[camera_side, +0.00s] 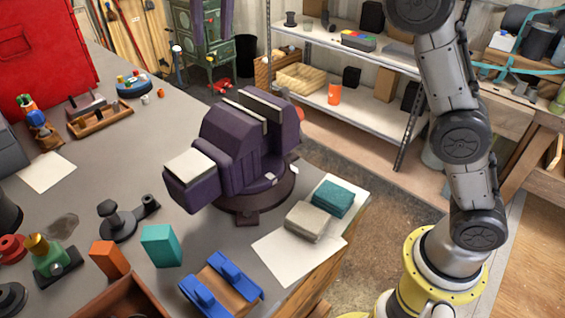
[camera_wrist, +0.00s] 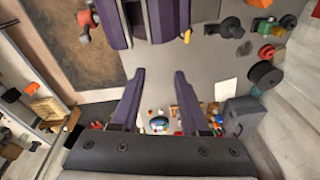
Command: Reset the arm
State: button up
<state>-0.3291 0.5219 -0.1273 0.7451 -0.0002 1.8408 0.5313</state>
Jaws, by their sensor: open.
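My arm (camera_side: 462,135) rises from its yellow base on the right of the side view, and its upper part leaves the top of the frame. My gripper (camera_wrist: 158,74) shows two dark purple fingers in the wrist view, spread apart with nothing between them. The fingertips also hang into the top of the side view. A purple vise (camera_side: 235,150) with pale jaw plates stands on the grey workbench (camera_side: 190,95). It also shows at the top of the wrist view (camera_wrist: 117,22). My gripper appears apart from the vise.
A teal block (camera_side: 161,246), an orange block (camera_side: 109,259) and a blue-ended clamp piece (camera_side: 207,292) lie at the bench front. A red toolbox (camera_side: 40,55) stands at the back left. Shelves (camera_side: 345,55) stand behind.

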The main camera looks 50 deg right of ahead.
jog(key=s+d+r+t, duration=0.1)
jog(key=s+d, duration=0.5)
jog(key=s, duration=0.3)
jog(key=s+d+r+t, duration=0.1)
jog(key=s+d, duration=0.5)
jog(key=s, duration=0.3)
jog(key=s+d+f+n+t, duration=0.1)
jog(key=s+f, duration=0.4)
jog(key=f, duration=0.5)
jog(key=s+d+f+n, duration=0.1)
jog(key=s+d+f, duration=0.1)
jog(key=s+f, duration=0.3)
notch_tip(320, 180, down, 5)
jog(key=shift+s+d+r+t+h, duration=0.1)
jog(key=shift+s+d+t+h, duration=0.1)
jog(key=shift+s+t+h, duration=0.15)
